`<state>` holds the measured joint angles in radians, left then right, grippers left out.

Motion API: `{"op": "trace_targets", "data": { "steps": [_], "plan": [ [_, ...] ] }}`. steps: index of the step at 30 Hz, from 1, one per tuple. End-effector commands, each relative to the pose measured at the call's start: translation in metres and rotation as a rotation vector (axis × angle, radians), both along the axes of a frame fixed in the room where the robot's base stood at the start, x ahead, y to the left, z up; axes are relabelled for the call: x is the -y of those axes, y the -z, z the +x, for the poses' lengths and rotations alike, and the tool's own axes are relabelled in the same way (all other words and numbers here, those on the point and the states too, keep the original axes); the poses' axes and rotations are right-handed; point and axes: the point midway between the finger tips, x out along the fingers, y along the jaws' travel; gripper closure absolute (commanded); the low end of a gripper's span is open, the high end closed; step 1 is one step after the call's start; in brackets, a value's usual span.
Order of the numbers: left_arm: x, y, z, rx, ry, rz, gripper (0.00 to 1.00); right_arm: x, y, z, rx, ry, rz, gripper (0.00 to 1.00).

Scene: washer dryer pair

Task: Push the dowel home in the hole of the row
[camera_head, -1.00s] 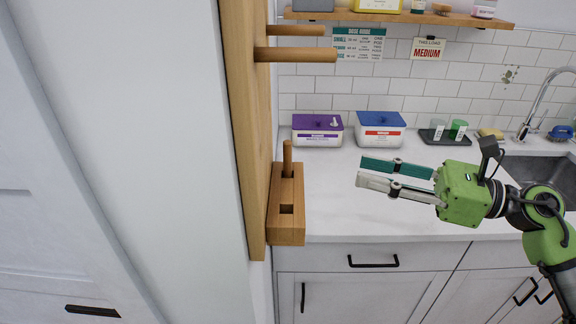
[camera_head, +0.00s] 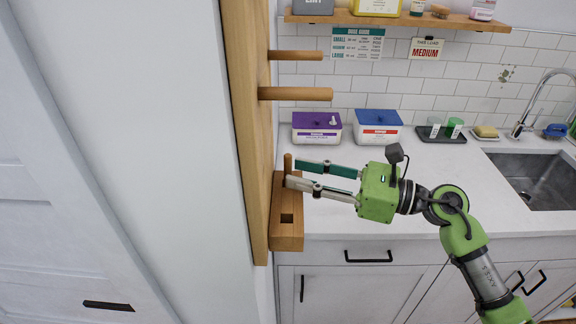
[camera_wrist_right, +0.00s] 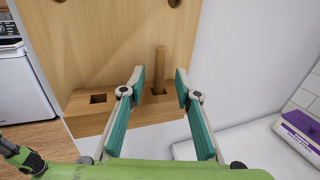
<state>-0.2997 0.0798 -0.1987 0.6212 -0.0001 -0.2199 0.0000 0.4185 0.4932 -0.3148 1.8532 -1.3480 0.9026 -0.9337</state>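A wooden dowel (camera_head: 287,161) stands upright in the rear square hole of a wooden block (camera_head: 286,240); the block's front square hole is empty. My right gripper (camera_head: 292,173) is open, with its fingertips at the dowel. In the right wrist view the dowel (camera_wrist_right: 160,62) shows between the two spread fingers (camera_wrist_right: 160,86), with gaps on both sides. A tall wooden panel (camera_head: 245,130) stands beside the block. Two dowels, an upper one (camera_head: 297,55) and a lower one (camera_head: 300,93), stick out of it in a row. A dark hole (camera_wrist_right: 174,3) shows in the panel. My left gripper is not in view.
A purple-lidded box (camera_head: 317,128) and a blue-lidded box (camera_head: 378,128) stand at the back of the white counter (camera_head: 400,205). A sink (camera_head: 540,183) is at the right, and a shelf (camera_head: 420,18) hangs above. The counter's middle is clear. A white appliance (camera_wrist_right: 20,88) shows at the left in the wrist view.

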Motion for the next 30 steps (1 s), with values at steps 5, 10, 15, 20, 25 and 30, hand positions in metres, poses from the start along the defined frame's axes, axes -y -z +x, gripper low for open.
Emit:
{"op": "trace_targets", "data": {
  "steps": [5,10,15,20,25,30],
  "plan": [
    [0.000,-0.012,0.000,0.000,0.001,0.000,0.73,-0.017,-0.002,0.006,0.000,-0.001,0.000,0.70],
    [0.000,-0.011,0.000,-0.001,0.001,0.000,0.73,-0.018,0.001,0.006,0.001,0.000,0.000,0.70],
    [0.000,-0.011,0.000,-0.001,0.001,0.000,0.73,-0.018,0.000,0.006,0.001,0.000,0.000,0.92],
    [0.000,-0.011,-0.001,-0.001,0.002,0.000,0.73,-0.018,0.000,0.006,0.001,0.000,0.000,1.00],
    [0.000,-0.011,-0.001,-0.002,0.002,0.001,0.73,-0.018,0.000,0.006,0.000,0.000,0.000,1.00],
    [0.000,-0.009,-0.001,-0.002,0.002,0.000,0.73,-0.018,-0.004,0.007,0.002,0.000,-0.001,1.00]
  ]
}}
